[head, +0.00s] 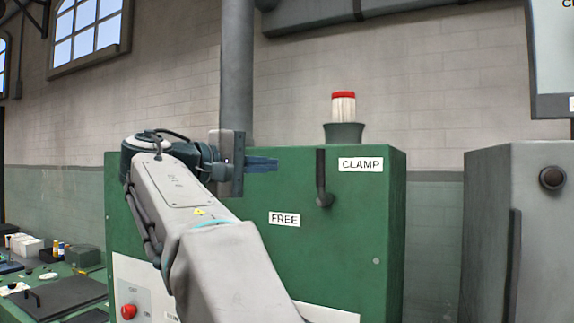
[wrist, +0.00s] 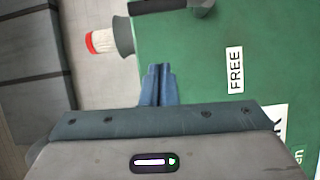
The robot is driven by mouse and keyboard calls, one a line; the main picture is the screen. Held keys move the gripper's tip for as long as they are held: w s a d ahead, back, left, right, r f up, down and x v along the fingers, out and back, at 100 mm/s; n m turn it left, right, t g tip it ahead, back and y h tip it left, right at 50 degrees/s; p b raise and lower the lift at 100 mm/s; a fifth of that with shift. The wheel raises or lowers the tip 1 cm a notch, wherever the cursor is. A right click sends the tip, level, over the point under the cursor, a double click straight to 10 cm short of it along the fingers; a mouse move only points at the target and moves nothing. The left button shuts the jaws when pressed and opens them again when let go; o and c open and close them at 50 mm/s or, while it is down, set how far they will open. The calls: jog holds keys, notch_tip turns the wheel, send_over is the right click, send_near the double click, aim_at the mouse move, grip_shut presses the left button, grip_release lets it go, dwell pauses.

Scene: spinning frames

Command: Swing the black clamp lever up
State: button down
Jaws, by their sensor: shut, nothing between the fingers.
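The black clamp lever (head: 320,175) is on the front of the green machine cabinet (head: 350,240). It stands upright, its arm pointing up from the round pivot at its lower end, beside the CLAMP label (head: 360,164). The FREE label (head: 284,219) is lower and to the left. My gripper (head: 277,164) is shut and empty, with its blue fingers left of the lever and apart from it in the picture. In the wrist view, the closed fingertips (wrist: 158,68) show below the lever (wrist: 157,6), which is partly cut off at the top edge.
A red-and-white beacon (head: 343,107) stands on top of the cabinet and also shows in the wrist view (wrist: 100,41). A grey cabinet (head: 490,230) stands to the right. A workbench with small items (head: 60,275) is at the lower left. A grey pipe (head: 237,70) rises behind.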

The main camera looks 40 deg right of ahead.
jog(key=shift+s+a, duration=0.1)
jog(key=shift+a, duration=2.55)
